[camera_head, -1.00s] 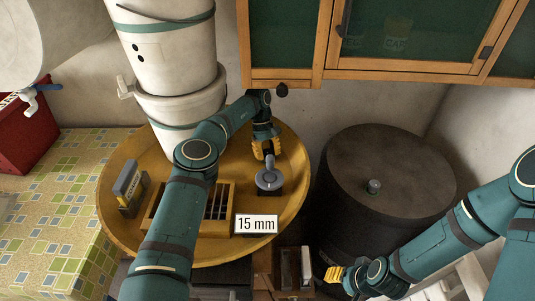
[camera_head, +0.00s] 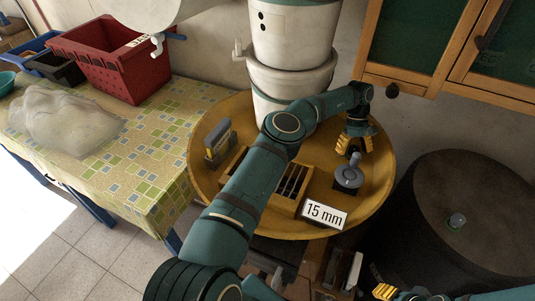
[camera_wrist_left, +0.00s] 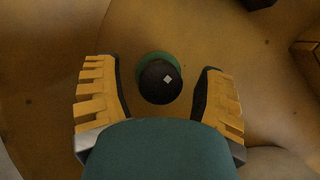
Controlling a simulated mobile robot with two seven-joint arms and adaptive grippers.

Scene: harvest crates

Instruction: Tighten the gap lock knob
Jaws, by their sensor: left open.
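A dark round knob (camera_wrist_left: 160,82) with a small white mark on top and a green rim under it shows in the left wrist view, above the ochre round pan. My left gripper (camera_wrist_left: 160,95) is open, with one yellow finger on each side of the knob and a gap on both sides. In the head view my left gripper (camera_head: 355,141) points down over the pan (camera_head: 376,190), just behind a grey crank disc (camera_head: 348,177); I cannot make out the dark knob there. My right gripper (camera_head: 384,291) is at the bottom edge, its opening unclear.
A "15 mm" sign (camera_head: 325,214) and a slotted wooden frame (camera_head: 306,207) are at the pan's front. A grey-yellow block (camera_head: 218,143) stands at its left. White buckets (camera_head: 290,75) rise behind, a dark drum (camera_head: 480,220) stands right. A red crate (camera_head: 105,62) is on the tiled table.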

